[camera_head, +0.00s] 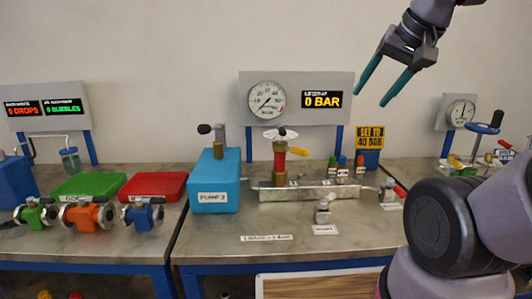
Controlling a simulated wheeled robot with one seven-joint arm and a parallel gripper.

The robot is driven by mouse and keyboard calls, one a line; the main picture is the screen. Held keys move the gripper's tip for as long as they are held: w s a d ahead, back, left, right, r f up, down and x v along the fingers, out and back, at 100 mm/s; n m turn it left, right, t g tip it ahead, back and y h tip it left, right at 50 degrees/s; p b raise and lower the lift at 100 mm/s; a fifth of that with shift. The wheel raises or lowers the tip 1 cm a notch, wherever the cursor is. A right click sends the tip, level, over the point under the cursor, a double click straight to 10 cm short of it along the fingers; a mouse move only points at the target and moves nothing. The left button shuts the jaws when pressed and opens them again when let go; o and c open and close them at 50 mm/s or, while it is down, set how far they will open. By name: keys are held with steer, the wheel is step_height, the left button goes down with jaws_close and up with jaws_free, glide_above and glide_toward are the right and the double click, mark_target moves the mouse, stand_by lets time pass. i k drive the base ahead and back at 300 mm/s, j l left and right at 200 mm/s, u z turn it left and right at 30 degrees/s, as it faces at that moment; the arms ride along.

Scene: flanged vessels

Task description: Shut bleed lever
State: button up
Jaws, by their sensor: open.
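My gripper (371,98) hangs at the upper right, in front of the wall. Its two teal fingers are apart with nothing between them, well above the bench. On the middle bench a long grey manifold block (310,193) carries a red column with a white handwheel (280,134) and a yellow lever (299,151). At the block's right end is a small valve with a red-tipped lever (398,190). A small metal fitting (323,211) stands in front of the block beside a white label. The labels are too small to read, so I cannot tell which lever is the bleed lever.
A blue box marked PUMP 2 (213,182) stands left of the block. Behind are a round gauge (267,99) and a display reading 0 BAR (322,100). A sign (370,137) reads SET TO 40 BAR. Flanged valves (89,215) stand on the left bench. My arm covers the lower right.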

mark_target(389, 182)
steer(key=z, duration=0.8)
steer(key=l+u, duration=0.2)
steer(key=l, duration=0.25)
